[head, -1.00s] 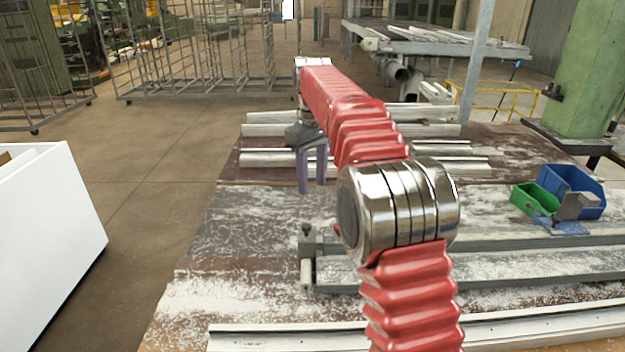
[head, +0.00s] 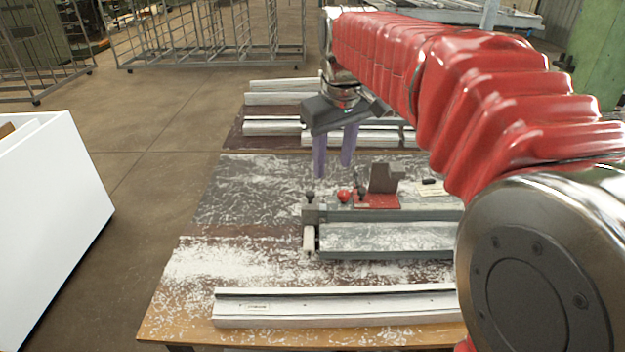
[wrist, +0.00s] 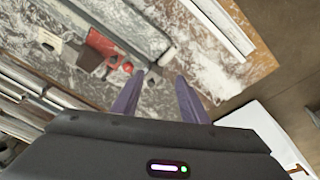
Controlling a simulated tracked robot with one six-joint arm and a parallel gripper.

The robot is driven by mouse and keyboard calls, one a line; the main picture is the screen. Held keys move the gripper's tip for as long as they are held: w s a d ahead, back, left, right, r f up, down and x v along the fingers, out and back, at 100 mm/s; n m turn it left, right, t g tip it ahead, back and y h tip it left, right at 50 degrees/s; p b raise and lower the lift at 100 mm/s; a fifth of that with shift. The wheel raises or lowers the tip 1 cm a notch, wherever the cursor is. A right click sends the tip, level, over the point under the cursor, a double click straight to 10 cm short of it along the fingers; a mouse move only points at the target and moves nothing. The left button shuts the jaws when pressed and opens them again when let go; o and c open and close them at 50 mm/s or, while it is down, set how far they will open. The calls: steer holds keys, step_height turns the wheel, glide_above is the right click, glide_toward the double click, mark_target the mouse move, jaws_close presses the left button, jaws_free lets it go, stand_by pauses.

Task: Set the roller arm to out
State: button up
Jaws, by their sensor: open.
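A grey rail fixture (head: 385,240) lies across the bench. At its left end stands a small post with a dark knob (head: 309,197). A short pale roller (head: 309,240) hangs below this post, on what looks like the roller arm; its exact setting is too small to tell. A red clamp base with a dark upright block (head: 382,182) and a red ball knob (head: 344,195) sits behind the rail. My gripper (head: 333,169) is open and empty, its purple fingers pointing down behind the rail's left end. Its fingers (wrist: 158,78) also show in the wrist view.
A long white profile (head: 340,307) lies along the bench's front. More profiles (head: 272,126) lie at the back. A white cabinet (head: 50,200) stands on the floor at left. The bench left of the rail is clear apart from pale shavings. My arm hides the right side.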

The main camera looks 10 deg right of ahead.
steer(key=s+f+m+t, duration=0.1)
steer(key=s+f, duration=0.4)
steer(key=s, duration=0.6)
steer(key=s+f+m+t, duration=0.2)
steer(key=s+f, duration=0.3)
steer(key=s, duration=0.6)
steer(key=shift+s+d+f+m, duration=0.25)
steer(key=shift+f+m, duration=0.05)
steer(key=shift+m, duration=0.2)
steer(key=shift+c, duration=0.7)
steer(key=shift+d, duration=0.1)
steer(key=shift+c, duration=0.4)
